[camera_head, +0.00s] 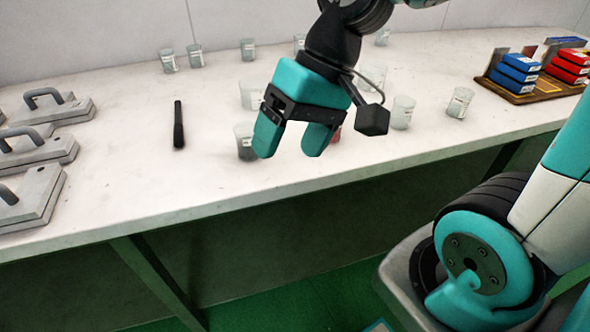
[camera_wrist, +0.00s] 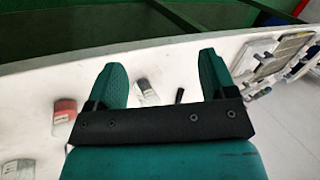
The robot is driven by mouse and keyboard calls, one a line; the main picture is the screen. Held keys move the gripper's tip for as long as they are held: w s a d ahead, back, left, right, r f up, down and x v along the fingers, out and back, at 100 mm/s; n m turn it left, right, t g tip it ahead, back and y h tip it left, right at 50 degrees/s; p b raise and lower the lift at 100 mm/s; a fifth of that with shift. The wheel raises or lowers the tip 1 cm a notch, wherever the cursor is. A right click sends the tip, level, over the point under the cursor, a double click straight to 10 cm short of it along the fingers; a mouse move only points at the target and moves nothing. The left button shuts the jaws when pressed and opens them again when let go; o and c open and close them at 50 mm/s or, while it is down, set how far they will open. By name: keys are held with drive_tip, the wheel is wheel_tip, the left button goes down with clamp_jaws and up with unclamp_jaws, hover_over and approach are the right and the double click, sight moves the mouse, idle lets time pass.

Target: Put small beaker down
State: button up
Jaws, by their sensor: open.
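My gripper (camera_head: 292,146) is open and empty above the front part of the table, and its two fingers also show in the wrist view (camera_wrist: 162,72). A small clear beaker with dark contents (camera_head: 244,146) stands on the table, partly hidden by the left finger. In the wrist view a beaker with dark contents (camera_wrist: 146,90) shows in the gap between the fingers, apart from both. A beaker with red contents (camera_wrist: 65,112) is left of the fingers there; in the head view only a bit of red (camera_head: 336,136) shows behind the right finger. Which beaker is the task's one I cannot tell.
More beakers stand at right (camera_head: 402,112) (camera_head: 459,103) and along the back (camera_head: 169,62). A black rod (camera_head: 178,125) lies left of my gripper. Grey lidded moulds (camera_head: 35,150) line the left edge. A wooden tray (camera_head: 515,95) holds blue and red boxes. Table around the rod is clear.

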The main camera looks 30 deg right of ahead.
drive_tip(key=s+a+n+h, duration=0.1)
drive_tip(key=s+a+n, duration=0.2)
drive_tip(key=s+n, duration=0.3)
drive_tip(key=shift+s+r, duration=0.15)
drive_tip(key=shift+r, duration=0.1)
drive_tip(key=shift+a, duration=0.1)
wheel_tip(320, 180, up, 14)
drive_tip(key=p, duration=1.4)
